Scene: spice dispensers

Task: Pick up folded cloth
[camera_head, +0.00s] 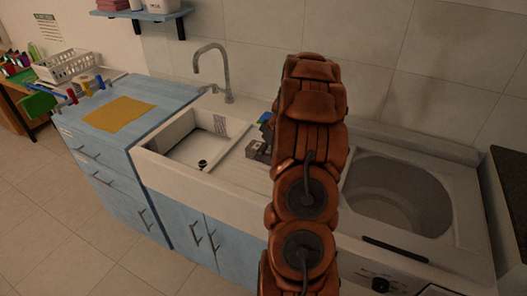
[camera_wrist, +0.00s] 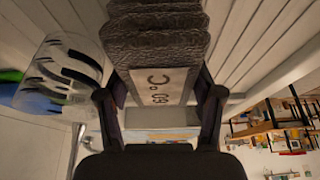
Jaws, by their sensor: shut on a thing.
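A dark grey, thickly textured folded cloth (camera_wrist: 158,40) fills the upper middle of the wrist view. A pale label reading "60" and "C" shows on its near side. My gripper (camera_wrist: 160,85) has a black finger on each side of the cloth and is shut on it. In the head view my arm hides most of the gripper. A small grey shape (camera_head: 257,150) shows just left of the arm, above the ridged drainboard; I cannot tell whether it is cloth or gripper.
A clear jug (camera_wrist: 62,72) with dark markings stands left of the cloth in the wrist view. The sink basin (camera_head: 190,145) and tap (camera_head: 226,75) lie left of my arm. A top-loading washer (camera_head: 455,195) is right. A yellow-orange mat (camera_head: 120,113) lies on the blue cabinet.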

